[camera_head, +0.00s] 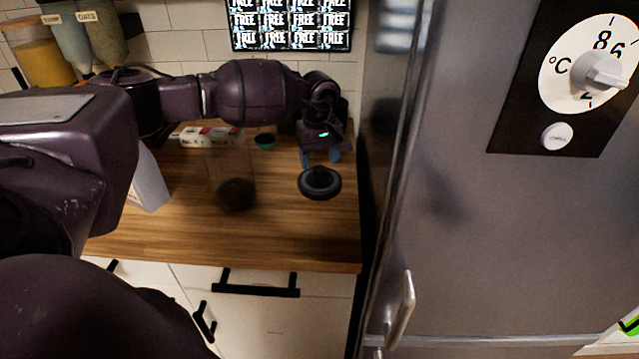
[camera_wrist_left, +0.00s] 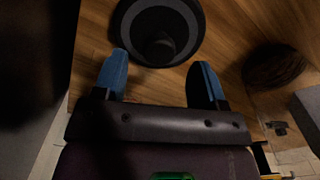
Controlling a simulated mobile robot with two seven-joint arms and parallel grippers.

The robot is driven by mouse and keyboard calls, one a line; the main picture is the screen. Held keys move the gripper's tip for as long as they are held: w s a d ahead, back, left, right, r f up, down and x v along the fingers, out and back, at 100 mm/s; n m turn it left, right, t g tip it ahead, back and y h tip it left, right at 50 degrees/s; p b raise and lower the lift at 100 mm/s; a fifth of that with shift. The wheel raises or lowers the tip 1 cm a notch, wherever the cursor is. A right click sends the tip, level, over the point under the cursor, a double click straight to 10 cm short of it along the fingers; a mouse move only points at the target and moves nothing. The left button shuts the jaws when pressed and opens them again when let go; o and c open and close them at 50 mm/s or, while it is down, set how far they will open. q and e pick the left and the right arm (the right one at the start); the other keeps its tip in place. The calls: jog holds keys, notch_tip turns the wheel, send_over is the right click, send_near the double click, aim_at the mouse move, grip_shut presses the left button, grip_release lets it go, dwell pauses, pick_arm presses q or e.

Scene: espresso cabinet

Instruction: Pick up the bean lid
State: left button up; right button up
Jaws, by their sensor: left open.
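The bean lid (camera_head: 320,183) is a round dark disc with a raised knob, lying on the wooden counter near its right end. In the left wrist view the lid (camera_wrist_left: 158,30) shows at the top, its knob facing the camera. My left gripper (camera_head: 320,156) is open and empty, just behind the lid in the head view. In the left wrist view its two blue fingertips (camera_wrist_left: 160,74) are spread apart below the lid's knob, with nothing between them. My right gripper is in neither view.
A clear container (camera_head: 236,193) with dark contents stands left of the lid. A small teal cup (camera_head: 265,141) and a pale carton (camera_head: 149,182) are farther left. A grey fridge (camera_head: 500,230) bounds the counter's right side. The front counter (camera_head: 290,245) is clear.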

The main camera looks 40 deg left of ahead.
aim_at(320, 185)
pick_arm(q)
notch_tip(320, 185, down, 3)
jog(key=shift+d+r, duration=0.1)
jog(key=shift+r, duration=0.05)
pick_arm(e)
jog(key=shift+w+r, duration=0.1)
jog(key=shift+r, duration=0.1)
